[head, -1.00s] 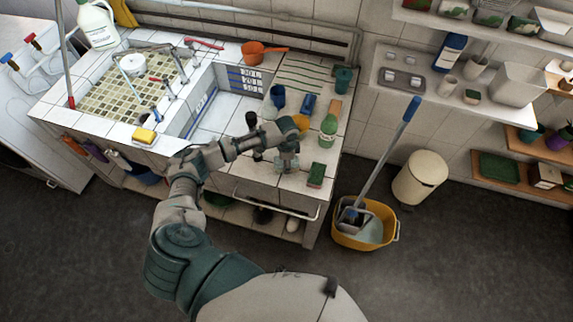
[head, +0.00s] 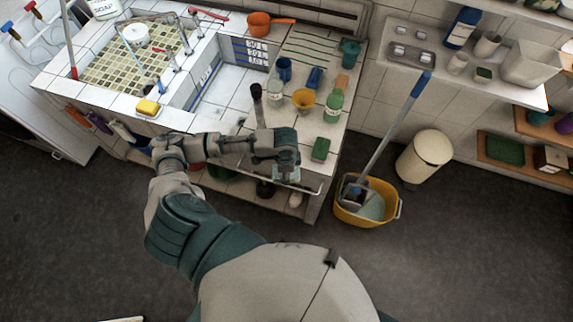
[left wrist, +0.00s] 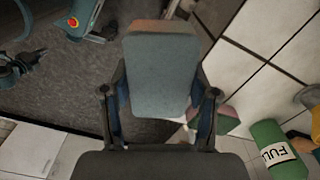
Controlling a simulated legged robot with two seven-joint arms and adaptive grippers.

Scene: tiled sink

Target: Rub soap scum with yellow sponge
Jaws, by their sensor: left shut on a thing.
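The yellow sponge (head: 148,107) lies on the tiled rim at the sink's front left corner, far from my left gripper. My left gripper (head: 287,165) is over the counter's front right edge in the head view. It is shut on a grey-blue block (left wrist: 160,75) with a pinkish far edge, held between both fingers in the left wrist view. I cannot tell for sure what the block is. I cannot make out soap scum; the mosaic-tiled basin (head: 118,78) is at the back left. My right gripper is not in view.
A green sponge (head: 321,149) and a green bottle (head: 333,103) stand close to my left gripper. A yellow funnel (head: 303,98), a blue cup (head: 284,69) and a dark-handled tool (head: 258,100) crowd the counter. A yellow mop bucket (head: 351,210) stands on the floor at right.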

